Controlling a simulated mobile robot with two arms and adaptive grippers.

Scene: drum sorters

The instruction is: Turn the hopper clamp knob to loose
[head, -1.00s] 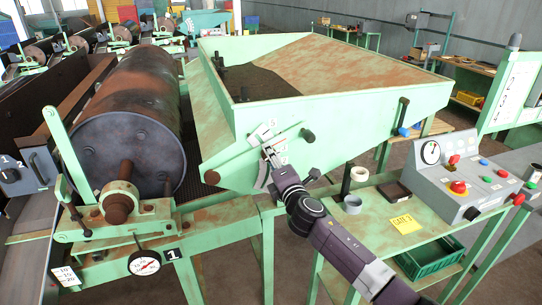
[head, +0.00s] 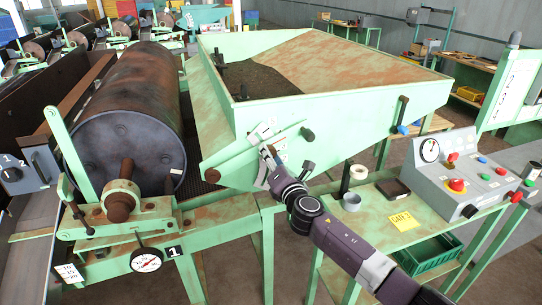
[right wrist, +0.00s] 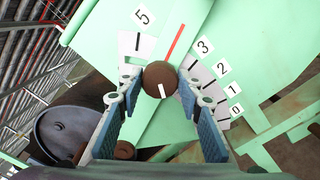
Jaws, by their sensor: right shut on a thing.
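My right gripper (head: 266,154) reaches the front face of the green hopper (head: 345,120) from below. In the right wrist view its two fingers (right wrist: 158,82) are shut on a round brown knob (right wrist: 160,74) with a short white mark. The knob sits in front of a numbered scale (right wrist: 222,112) reading 0 to 3 on the right and 5 on the left. A red line (right wrist: 176,42) lies on the panel just above the knob. In the head view the gripper hides the knob. I cannot read any loose marking. My left gripper is not in view.
A dark knob (head: 307,134) sticks out of the hopper face near my gripper. The rusty drum (head: 128,110) is on the left.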

